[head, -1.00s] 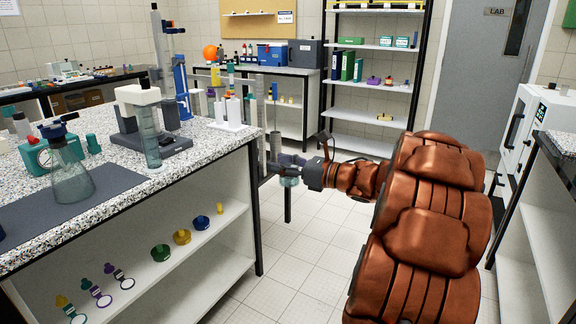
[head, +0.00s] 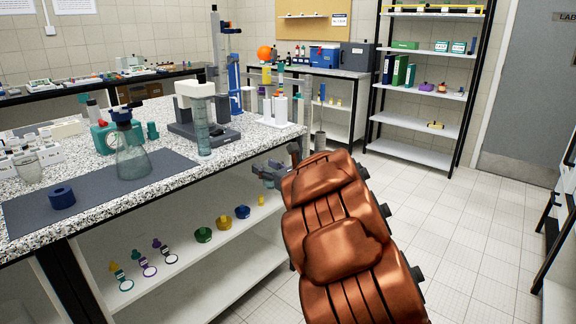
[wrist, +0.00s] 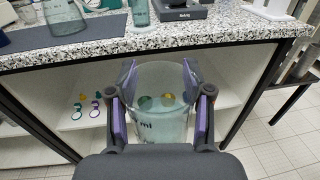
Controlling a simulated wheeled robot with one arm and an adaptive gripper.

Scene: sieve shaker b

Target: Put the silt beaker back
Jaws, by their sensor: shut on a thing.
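My gripper (wrist: 160,84) is shut on a clear, see-through beaker (wrist: 160,120) with a dark "ml" marking. Its purple-padded fingers press on both sides of the beaker, which looks roughly upright. No silt label is readable, and I cannot tell what is inside; shelf items show through the glass. In the head view my gripper (head: 268,174) is in front of the bench's open side, below the top's edge, partly covered by my arm. The beaker is not clear there. The speckled bench top (head: 248,148) is above and beyond the gripper in the wrist view.
A conical flask (head: 133,158) and blue ring (head: 62,197) stand on the dark mat (head: 100,194). A tall clear cylinder (head: 202,128) stands before a grey and white device (head: 182,130). Floor at right is clear.

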